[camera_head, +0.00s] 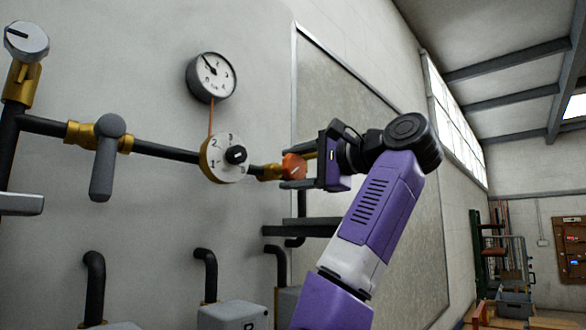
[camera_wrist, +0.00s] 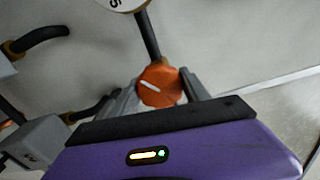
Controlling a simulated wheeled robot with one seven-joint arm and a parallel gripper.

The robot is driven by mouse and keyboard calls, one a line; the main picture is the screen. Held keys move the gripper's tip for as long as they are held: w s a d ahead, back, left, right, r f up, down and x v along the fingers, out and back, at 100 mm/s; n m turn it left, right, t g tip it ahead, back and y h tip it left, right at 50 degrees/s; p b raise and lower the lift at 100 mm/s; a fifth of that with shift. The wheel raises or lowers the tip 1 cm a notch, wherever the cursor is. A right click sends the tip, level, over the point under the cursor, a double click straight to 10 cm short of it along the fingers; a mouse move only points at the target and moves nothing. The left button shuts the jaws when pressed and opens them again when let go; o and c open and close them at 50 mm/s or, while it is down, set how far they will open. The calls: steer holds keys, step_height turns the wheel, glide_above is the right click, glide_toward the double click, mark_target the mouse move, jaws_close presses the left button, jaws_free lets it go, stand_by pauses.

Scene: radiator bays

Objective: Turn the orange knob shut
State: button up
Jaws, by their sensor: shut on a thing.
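The orange knob (camera_head: 293,167) sits on a brass valve at the right end of the dark wall pipe. My gripper (camera_head: 296,170) reaches it from the right and is shut on it, one finger above and one below in the head view. In the wrist view the orange knob (camera_wrist: 160,86) shows a white pointer line, tilted slightly from level. The grey fingers of my gripper (camera_wrist: 160,92) stand on both sides of it. Parts of the knob's sides are hidden by the fingers.
Left along the pipe are a numbered white dial (camera_head: 222,160) and a grey lever handle (camera_head: 106,160). A round gauge (camera_head: 211,76) hangs above. Dark bent pipes and grey boxes (camera_head: 232,316) stand below. A framed panel (camera_head: 400,220) lies behind my arm.

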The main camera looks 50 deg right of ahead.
steer(key=m, duration=0.5)
steer(key=shift+f+p, duration=0.15)
steer(key=shift+p, duration=0.15)
steer(key=shift+m, duration=1.3)
steer(key=shift+f, duration=0.1)
steer(key=o, duration=1.4)
